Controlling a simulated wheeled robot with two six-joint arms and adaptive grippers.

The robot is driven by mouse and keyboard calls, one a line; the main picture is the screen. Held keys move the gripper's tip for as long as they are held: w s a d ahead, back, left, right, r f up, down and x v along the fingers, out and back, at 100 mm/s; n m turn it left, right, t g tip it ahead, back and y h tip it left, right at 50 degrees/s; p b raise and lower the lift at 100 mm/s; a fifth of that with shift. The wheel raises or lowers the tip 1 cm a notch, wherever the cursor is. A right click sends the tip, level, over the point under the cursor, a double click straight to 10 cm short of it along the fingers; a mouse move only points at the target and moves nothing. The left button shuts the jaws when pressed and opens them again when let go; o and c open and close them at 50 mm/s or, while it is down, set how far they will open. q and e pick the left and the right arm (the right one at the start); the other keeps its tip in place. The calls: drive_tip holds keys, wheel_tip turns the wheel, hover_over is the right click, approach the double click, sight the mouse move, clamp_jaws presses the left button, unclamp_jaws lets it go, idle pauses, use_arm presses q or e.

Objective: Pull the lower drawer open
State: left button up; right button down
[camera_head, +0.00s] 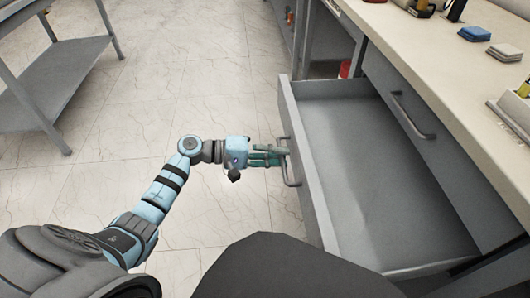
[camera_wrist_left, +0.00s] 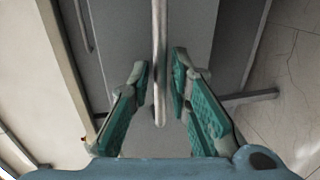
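The lower drawer (camera_head: 312,170) is grey and pulled far out of the workbench; its inside is empty. Its bar handle (camera_head: 290,172) is on the front panel facing the free floor. My left gripper (camera_head: 279,156) reaches this handle from the left. In the left wrist view the handle (camera_wrist_left: 159,60) runs between the two teal-padded fingers of my left gripper (camera_wrist_left: 160,76). The fingers are apart, with a gap visible on each side of the bar. My right gripper is not in view.
A shut upper drawer (camera_head: 440,150) with its own handle (camera_head: 410,115) sits above the open one. The worktop (camera_head: 430,60) holds a blue block (camera_head: 474,34) and a grey block (camera_head: 504,53). A grey table (camera_head: 60,75) stands at upper left. Tiled floor (camera_head: 190,80) between is clear.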

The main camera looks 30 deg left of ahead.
use_arm(q)
drive_tip(key=v, duration=1.1)
